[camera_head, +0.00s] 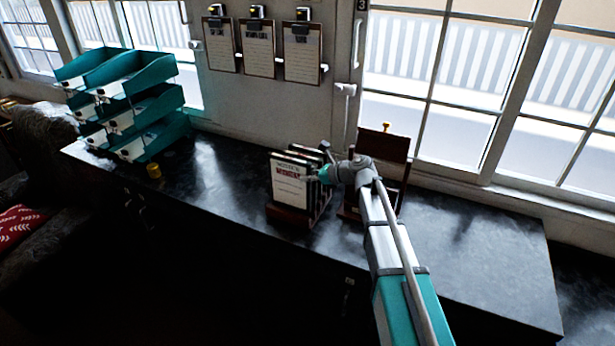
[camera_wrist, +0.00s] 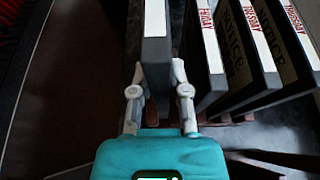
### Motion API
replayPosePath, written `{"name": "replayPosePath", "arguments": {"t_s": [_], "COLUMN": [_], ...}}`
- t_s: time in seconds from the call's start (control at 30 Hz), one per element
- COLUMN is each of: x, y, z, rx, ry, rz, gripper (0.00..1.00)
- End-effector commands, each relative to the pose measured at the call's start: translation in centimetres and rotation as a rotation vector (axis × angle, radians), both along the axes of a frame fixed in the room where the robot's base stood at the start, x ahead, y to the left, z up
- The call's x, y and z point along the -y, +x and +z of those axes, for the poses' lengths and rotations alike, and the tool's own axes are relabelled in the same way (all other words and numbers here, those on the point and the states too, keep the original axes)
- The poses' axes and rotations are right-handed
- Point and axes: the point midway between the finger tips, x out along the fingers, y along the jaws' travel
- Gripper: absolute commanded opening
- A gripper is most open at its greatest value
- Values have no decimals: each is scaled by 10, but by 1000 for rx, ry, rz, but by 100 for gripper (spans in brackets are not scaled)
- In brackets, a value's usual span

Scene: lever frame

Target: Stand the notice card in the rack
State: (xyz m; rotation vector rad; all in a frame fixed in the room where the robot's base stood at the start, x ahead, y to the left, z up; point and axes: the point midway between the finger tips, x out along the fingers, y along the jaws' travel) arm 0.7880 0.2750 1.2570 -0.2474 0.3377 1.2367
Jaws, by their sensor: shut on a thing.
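The notice card (camera_head: 289,188) is a dark-edged board with a white face and a red day word, upright at the front of the row in the head view. My gripper (camera_wrist: 157,78) is shut on it; in the wrist view the card (camera_wrist: 155,50) stands edge-on between both fingers. In the head view my gripper (camera_head: 326,174) is at the card's right edge. The reddish-brown rack (camera_head: 288,216) is under the row of cards. Whether the held card's lower edge rests in a slot is hidden. Several other cards (camera_wrist: 205,55) stand to its right in the wrist view, apart from it.
A dark wooden stand (camera_head: 383,146) is just right of the rack, partly behind my arm. Clipboards (camera_head: 258,50) hang on the wall. The counter's right part (camera_head: 490,250) is clear.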

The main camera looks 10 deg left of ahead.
Motion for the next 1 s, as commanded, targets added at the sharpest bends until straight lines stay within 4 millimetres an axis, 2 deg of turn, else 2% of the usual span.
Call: {"name": "replayPosePath", "arguments": {"t_s": [0.37,1.0], "x": [0,0], "y": [0,0], "z": [0,-14], "rx": [0,0], "ry": [1,1], "rz": [0,0], "gripper": [0,0]}}
